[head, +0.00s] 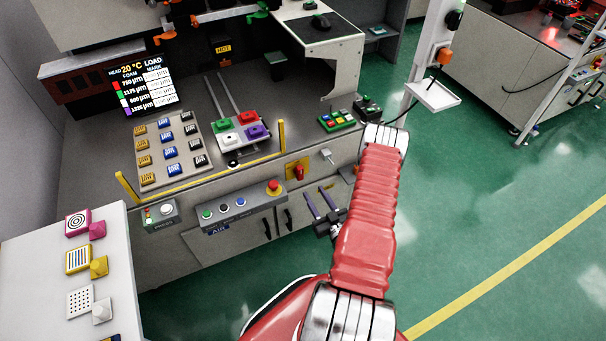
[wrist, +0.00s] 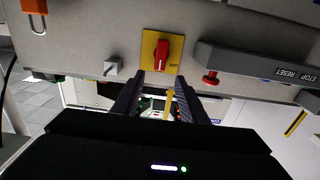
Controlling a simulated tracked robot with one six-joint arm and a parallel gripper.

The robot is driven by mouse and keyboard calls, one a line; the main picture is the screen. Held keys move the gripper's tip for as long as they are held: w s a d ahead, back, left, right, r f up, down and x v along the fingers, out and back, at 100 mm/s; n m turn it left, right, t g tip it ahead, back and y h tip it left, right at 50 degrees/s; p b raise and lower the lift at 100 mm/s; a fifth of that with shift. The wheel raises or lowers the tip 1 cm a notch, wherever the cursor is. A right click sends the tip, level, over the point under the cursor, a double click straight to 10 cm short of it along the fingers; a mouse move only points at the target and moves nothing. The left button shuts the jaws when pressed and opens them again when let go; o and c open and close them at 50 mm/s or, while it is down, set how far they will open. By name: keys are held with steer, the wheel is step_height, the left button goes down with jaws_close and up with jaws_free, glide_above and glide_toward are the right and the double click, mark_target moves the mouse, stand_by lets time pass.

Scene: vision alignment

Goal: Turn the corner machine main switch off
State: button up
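The main switch (head: 298,172) is a red rotary handle on a yellow plate, on the front of the grey corner machine. In the wrist view the red handle (wrist: 162,50) stands vertical in the picture at the top centre; the small lettering on its plate is hard to read. My gripper (head: 313,191) is open and empty, below and a little in front of the switch in the head view. In the wrist view the two dark fingers of my gripper (wrist: 159,77) point toward the plate, one on each side of the handle's line, with no contact visible.
A grey button box (head: 230,205) with a red mushroom button (head: 273,187) is left of the switch; that button also shows in the wrist view (wrist: 210,77). A small grey knob (head: 327,156) is to the right. A yellow rail (head: 205,176) runs above. Green floor is clear at right.

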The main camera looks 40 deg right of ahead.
mark_target(303, 172)
steer(key=x, duration=1.1)
steer(key=shift+w+d, duration=0.1)
steer(key=shift+w, duration=0.1)
steer(key=shift+c, duration=0.3)
steer(key=c, duration=0.9)
steer(key=shift+s+d, duration=0.1)
steer(key=shift+d, duration=0.2)
jaws_close()
steer(key=shift+a, duration=0.15)
